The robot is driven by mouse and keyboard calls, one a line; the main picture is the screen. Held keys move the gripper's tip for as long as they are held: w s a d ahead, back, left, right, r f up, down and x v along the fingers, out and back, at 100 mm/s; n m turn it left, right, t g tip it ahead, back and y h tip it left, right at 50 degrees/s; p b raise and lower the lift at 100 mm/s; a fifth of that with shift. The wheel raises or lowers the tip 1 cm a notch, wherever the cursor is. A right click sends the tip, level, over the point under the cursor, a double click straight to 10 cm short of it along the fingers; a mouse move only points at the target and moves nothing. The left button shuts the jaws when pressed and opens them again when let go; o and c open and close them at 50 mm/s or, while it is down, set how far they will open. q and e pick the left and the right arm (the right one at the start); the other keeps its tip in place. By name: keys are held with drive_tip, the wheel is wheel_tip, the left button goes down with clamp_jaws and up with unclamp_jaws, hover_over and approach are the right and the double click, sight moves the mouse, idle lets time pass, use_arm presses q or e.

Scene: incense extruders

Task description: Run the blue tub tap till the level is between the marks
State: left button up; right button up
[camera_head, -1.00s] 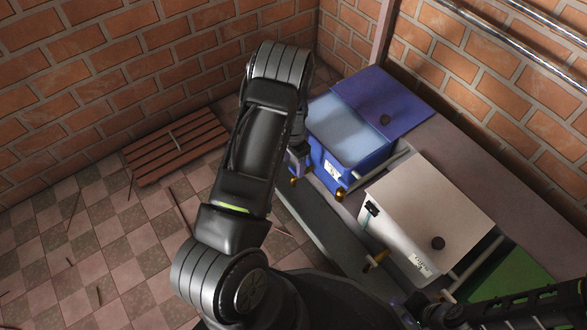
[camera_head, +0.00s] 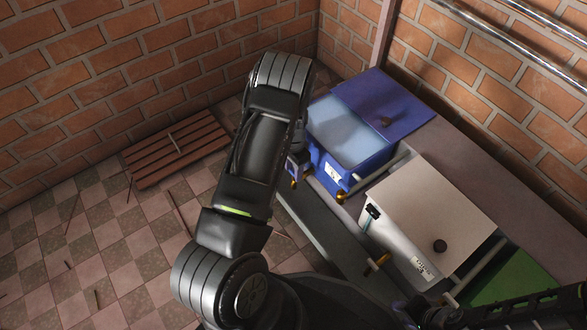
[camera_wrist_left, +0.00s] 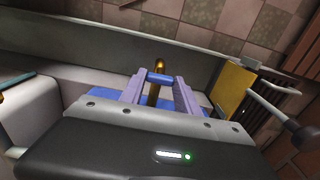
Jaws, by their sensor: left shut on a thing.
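The blue tub (camera_head: 322,152) stands at the back of the counter with its top uncovered, and pale blue liquid (camera_head: 352,130) shows inside. Its white label (camera_head: 332,173) is too small to read, and I cannot make out any level marks. My left gripper (camera_head: 296,169) is at the tub's front left corner, beside brass fittings (camera_head: 341,196). In the left wrist view the purple fingers (camera_wrist_left: 158,88) are shut on a blue tap handle (camera_wrist_left: 161,77) above a brass tap (camera_wrist_left: 159,65). My right gripper (camera_head: 420,309) is at the bottom right, its fingers unclear.
A blue lid (camera_head: 385,104) with a dark knob lies behind the tub's opening. A white lidded tub (camera_head: 432,212) with a brass tap (camera_head: 377,263) stands nearer, then a green one (camera_head: 515,292). A grey trough (camera_head: 325,232) runs along the front. A wooden slatted rack (camera_head: 178,150) lies on the floor.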

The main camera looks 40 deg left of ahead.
use_arm(q)
clamp_jaws()
drive_tip(key=shift+r+n, duration=0.1)
drive_tip(key=shift+n, duration=1)
drive_tip(key=n, duration=0.2)
drive_tip(key=shift+n+p, duration=0.3)
drive_tip(key=shift+p, duration=0.05)
drive_tip(key=o, duration=0.9)
unclamp_jaws()
